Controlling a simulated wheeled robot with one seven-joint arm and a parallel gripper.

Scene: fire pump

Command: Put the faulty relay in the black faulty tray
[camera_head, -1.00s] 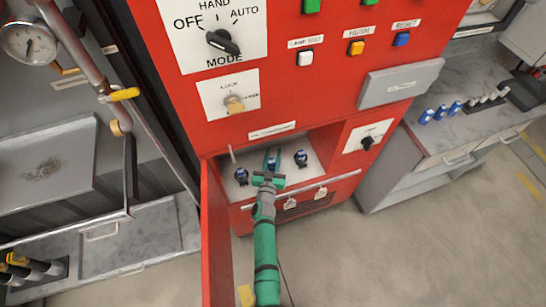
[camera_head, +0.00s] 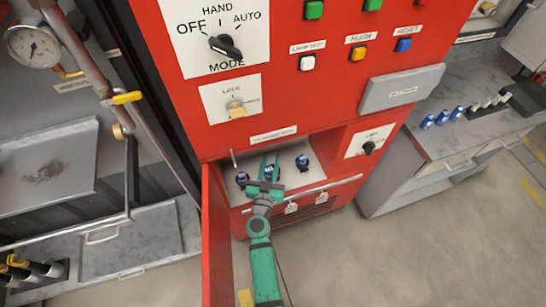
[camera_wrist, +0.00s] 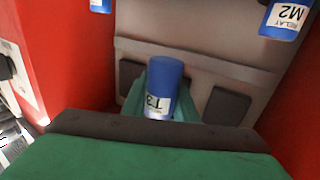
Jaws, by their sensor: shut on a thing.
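My gripper (camera_head: 268,174) is inside the open lower compartment of the red cabinet, shut on the middle blue relay (camera_wrist: 165,88). Green fingers stand on both sides of this relay in the wrist view, and its white label looks like T3, partly hidden by the gripper body. In the head view the held relay (camera_head: 268,172) sits between two other relays: one on the left (camera_head: 242,178) and one on the right (camera_head: 302,161). I cannot clearly make out the black faulty tray.
The red cabinet door (camera_head: 216,245) stands open left of my arm. A handle bar (camera_head: 325,189) runs along the compartment's front. On the right counter (camera_head: 440,135) stand several blue cylinders (camera_head: 442,116), several white pieces and a dark object (camera_head: 526,97). Floor is clear right of my arm.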

